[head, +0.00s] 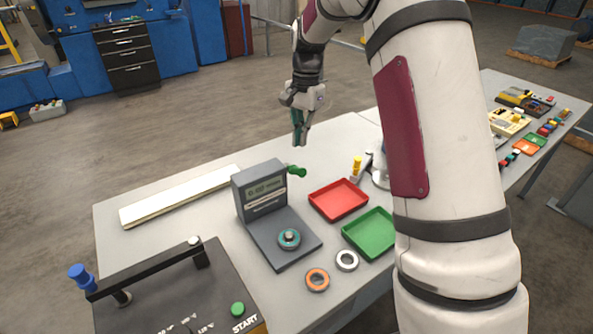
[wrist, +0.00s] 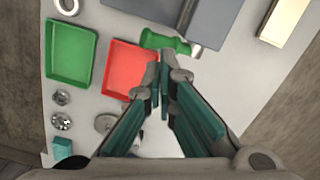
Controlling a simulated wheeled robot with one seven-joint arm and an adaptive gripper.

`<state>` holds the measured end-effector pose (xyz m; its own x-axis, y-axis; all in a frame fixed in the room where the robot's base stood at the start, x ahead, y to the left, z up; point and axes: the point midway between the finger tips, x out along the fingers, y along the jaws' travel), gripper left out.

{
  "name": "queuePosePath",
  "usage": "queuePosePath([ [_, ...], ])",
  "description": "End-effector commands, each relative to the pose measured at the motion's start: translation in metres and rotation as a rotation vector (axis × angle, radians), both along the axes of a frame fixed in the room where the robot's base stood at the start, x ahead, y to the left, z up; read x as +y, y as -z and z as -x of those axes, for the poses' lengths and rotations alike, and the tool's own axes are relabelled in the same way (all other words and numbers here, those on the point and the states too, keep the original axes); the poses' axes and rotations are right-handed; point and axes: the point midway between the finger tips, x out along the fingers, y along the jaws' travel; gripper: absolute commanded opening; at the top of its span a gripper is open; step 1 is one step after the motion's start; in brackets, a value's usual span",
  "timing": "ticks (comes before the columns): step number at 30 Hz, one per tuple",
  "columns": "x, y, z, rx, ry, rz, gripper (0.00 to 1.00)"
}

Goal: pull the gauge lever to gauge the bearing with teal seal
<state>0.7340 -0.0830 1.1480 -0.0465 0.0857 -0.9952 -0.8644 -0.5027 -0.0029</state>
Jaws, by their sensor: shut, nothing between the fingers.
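The bearing with the teal seal (head: 289,239) lies flat on the base plate of the grey gauge (head: 258,191). The gauge lever (head: 297,171) is green and sticks out from the gauge's right side near its top. In the wrist view the green lever (wrist: 165,42) lies just beyond my fingertips, beside the grey gauge body (wrist: 207,17). My gripper (head: 300,140) is shut and empty. It points down above the table, behind the lever in the head view, apart from it.
A red tray (head: 338,211) and a green tray (head: 371,246) stand right of the gauge. An orange bearing (head: 325,285) and a pale bearing (head: 347,269) lie in front. A dark START box (head: 180,289) with a raised bar stands lower left. A pale bar (head: 180,197) lies behind.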

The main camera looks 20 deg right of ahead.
Motion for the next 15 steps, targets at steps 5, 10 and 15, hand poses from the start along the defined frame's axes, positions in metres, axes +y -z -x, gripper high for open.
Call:
queuePosePath([
  [5, -0.0011, 0.0029, -0.0016, 0.005, 0.008, -0.001, 0.00],
  [10, -0.0009, 0.0027, -0.0013, 0.004, 0.007, -0.001, 0.00],
  [15, -0.0004, 0.0069, -0.0007, 0.006, 0.007, -0.001, 0.00],
])
